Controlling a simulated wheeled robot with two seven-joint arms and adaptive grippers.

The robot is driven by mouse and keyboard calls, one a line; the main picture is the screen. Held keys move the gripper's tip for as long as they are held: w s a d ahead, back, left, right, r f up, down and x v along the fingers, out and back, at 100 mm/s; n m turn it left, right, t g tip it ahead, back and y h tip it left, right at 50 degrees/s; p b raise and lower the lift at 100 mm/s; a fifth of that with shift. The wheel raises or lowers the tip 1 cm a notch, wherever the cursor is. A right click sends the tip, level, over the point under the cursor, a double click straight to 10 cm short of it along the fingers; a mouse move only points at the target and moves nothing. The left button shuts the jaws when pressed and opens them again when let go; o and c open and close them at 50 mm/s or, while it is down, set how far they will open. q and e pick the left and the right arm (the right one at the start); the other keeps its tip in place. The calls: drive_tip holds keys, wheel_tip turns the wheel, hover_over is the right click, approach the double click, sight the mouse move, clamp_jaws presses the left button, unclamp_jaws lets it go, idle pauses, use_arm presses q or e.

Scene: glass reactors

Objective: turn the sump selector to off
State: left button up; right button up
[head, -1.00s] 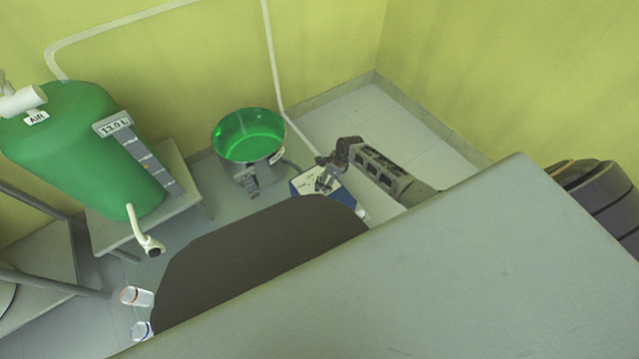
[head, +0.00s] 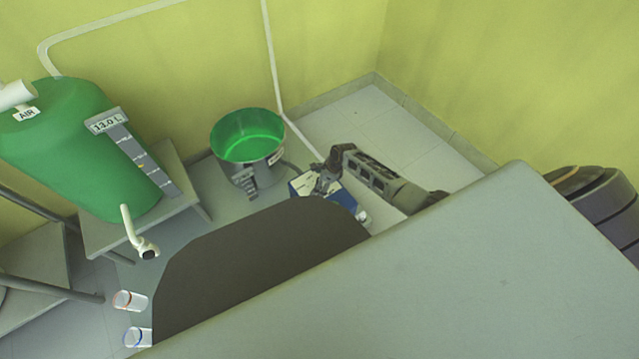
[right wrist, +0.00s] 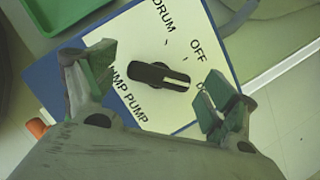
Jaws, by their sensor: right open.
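The sump selector is a black knob (right wrist: 160,76) with a white pointer line, on the white label face of a blue box (right wrist: 55,85). The pointer aims right and slightly down in the right wrist view, beside the OFF mark rather than straight at it. DRUM and OFF are printed above the knob, and SUMP PUMP at its lower left. My right gripper (right wrist: 158,78) is open, one finger on each side of the knob; contact is unclear. In the head view it is over the blue box (head: 344,199), its fingers (head: 325,181) hiding the knob. My left gripper is out of view.
A green-lit round drum (head: 247,138) stands just left of the box. A green tank (head: 70,150) with a spout sits on a grey stand at left. Two small clear jars (head: 130,301) are at lower left. Open floor (head: 365,125) lies behind my right arm.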

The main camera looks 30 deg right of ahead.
drive_tip(key=shift+c, duration=0.2)
drive_tip(key=c, duration=1)
use_arm(q)
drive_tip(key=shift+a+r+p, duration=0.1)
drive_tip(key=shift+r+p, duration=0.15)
drive_tip(key=shift+p, duration=0.05)
use_arm(e)
drive_tip(key=shift+r, duration=0.1)
